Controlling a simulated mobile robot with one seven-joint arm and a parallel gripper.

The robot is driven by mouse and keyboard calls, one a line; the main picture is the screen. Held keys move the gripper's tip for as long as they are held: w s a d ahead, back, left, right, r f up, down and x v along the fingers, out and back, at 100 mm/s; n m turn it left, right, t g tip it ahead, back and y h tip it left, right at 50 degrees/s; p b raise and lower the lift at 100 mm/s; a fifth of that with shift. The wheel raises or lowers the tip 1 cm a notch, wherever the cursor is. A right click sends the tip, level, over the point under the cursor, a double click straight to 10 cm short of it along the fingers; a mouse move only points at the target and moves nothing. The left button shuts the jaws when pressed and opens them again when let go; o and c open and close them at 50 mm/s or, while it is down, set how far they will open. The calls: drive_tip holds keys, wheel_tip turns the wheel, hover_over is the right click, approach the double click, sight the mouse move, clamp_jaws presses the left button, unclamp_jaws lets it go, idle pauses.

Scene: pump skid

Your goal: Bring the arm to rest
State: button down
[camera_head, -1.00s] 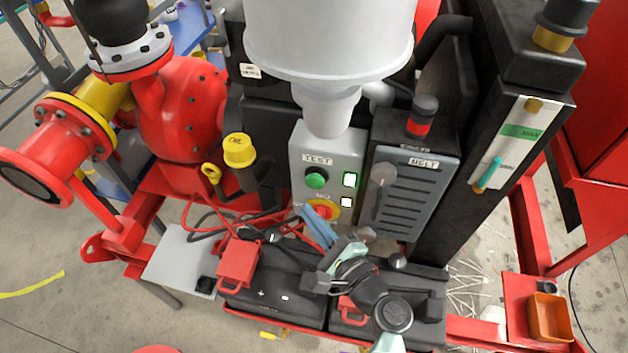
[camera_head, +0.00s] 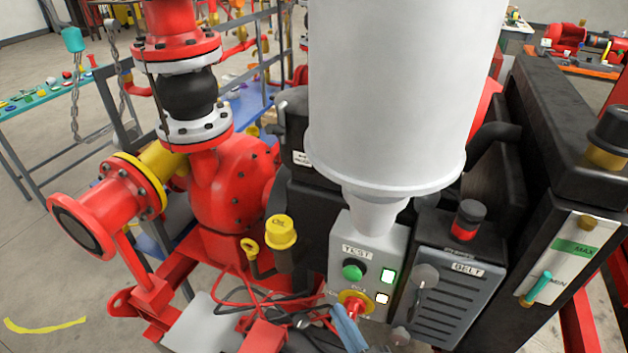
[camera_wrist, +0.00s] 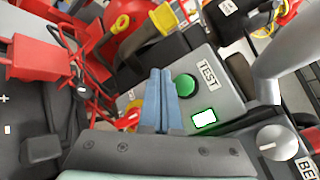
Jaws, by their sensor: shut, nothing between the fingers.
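My gripper (camera_wrist: 160,88) shows in the wrist view as two blue fingers pressed together, with nothing between them. It points at the grey control box (camera_wrist: 218,92) with the green TEST button (camera_wrist: 186,86) and a lit white-green lamp (camera_wrist: 204,118). In the head view my gripper (camera_head: 347,322) is at the bottom edge, in front of the red and yellow rotary switch (camera_head: 355,304); I cannot tell whether it touches the switch. The TEST button (camera_head: 353,270) shows above it. The rest of my arm is below the head view.
The BELT cover (camera_head: 440,300) stands right of the control box, and a large white cylinder (camera_head: 390,90) hangs above it. A yellow cap (camera_head: 281,232), red pump casing (camera_head: 232,190) and cables (camera_head: 250,290) lie left. In the wrist view a red battery clamp (camera_wrist: 35,60) is at left.

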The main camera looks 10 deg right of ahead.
drive_tip(key=shift+r, duration=0.1)
drive_tip(key=w+a+r+n+g, duration=0.1)
drive_tip(key=w+a+r+n, duration=0.25)
drive_tip(key=r+n, duration=0.4)
drive_tip(key=w+a+r+n, duration=0.2)
drive_tip(key=a+r+n, duration=0.3)
drive_tip(key=r+n, duration=0.25)
drive_tip(key=w+a+r+n+g, duration=0.1)
drive_tip(key=w+a+r+n, duration=0.25)
drive_tip(key=r+n, duration=0.4)
drive_tip(key=s+r+t+h, duration=0.1)
drive_tip(key=s+r+t, duration=0.3)
drive_tip(key=r, duration=0.8)
drive_tip(key=s+r+n+t+h, duration=0.1)
drive_tip(key=s+r+t, duration=0.3)
drive_tip(key=r, duration=0.8)
drive_tip(key=s+r+t+h, duration=0.1)
drive_tip(key=s+r+t, duration=0.3)
drive_tip(key=s+r, duration=0.3)
wheel_tip(320, 180, up, 5)
drive_tip(key=shift+s+r+t+h, duration=0.1)
drive_tip(key=shift+s+t+h, duration=0.2)
drive_tip(key=shift+s, duration=0.05)
